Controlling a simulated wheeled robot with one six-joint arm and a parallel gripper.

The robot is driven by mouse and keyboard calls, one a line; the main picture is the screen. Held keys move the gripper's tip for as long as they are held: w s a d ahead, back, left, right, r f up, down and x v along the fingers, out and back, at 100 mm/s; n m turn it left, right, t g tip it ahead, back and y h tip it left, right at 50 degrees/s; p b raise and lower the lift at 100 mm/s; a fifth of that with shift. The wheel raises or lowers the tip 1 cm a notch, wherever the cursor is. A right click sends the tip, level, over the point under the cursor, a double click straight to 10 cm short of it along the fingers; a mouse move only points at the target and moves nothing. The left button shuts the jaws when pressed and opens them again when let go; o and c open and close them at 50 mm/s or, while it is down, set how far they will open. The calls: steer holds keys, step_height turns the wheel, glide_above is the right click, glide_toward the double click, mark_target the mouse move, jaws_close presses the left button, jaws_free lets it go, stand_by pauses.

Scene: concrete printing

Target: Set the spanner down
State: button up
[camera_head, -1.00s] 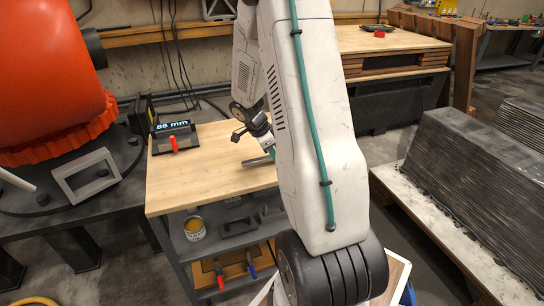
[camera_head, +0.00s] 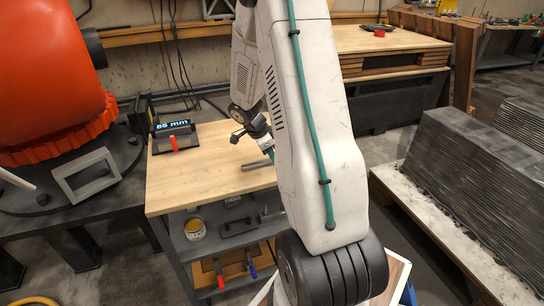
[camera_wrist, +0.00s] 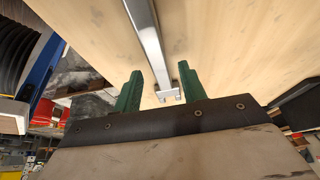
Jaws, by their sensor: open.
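The spanner is a grey metal bar (camera_wrist: 150,42) in the wrist view. It lies along the pale wooden tabletop (camera_wrist: 230,45), and its near end sits between my fingers. My gripper (camera_wrist: 160,68) is open, with one green finger on each side of the spanner. There is a clear gap to the left finger; the right finger is close, and I cannot tell whether it touches. In the head view, the spanner (camera_head: 257,164) shows as a short grey piece on the workbench top (camera_head: 190,178). My arm hides the rest of it and most of my gripper.
A black stand marked in mm with a red-handled item (camera_head: 173,140) is at the back left of the bench. A tin (camera_head: 194,229) stands on the shelf below. An orange machine (camera_head: 45,70) is left; a layered grey block (camera_head: 485,190) is right.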

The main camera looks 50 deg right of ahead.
steer(key=a+r+n+t, duration=0.1)
steer(key=a+r+n, duration=0.1)
steer(key=a+r, duration=0.55)
steer(key=a+r+n, duration=0.2)
steer(key=a+r, duration=0.2)
steer(key=r, duration=0.6)
steer(key=s+a+r+n+t+y, duration=0.1)
steer(key=s+a+r+n, duration=0.3)
steer(key=s+a+n, duration=0.5)
steer(key=s+a+r+n+t+y, duration=0.1)
steer(key=s+a+r+n+y, duration=0.2)
steer(key=s+a+n, duration=0.7)
steer(key=a+r+n, duration=0.1)
steer(key=a, duration=0.2)
steer(key=shift+a+t, duration=0.2)
steer(key=shift+t, duration=0.1)
steer(key=shift+c, duration=0.5)
steer(key=shift+a, duration=0.15)
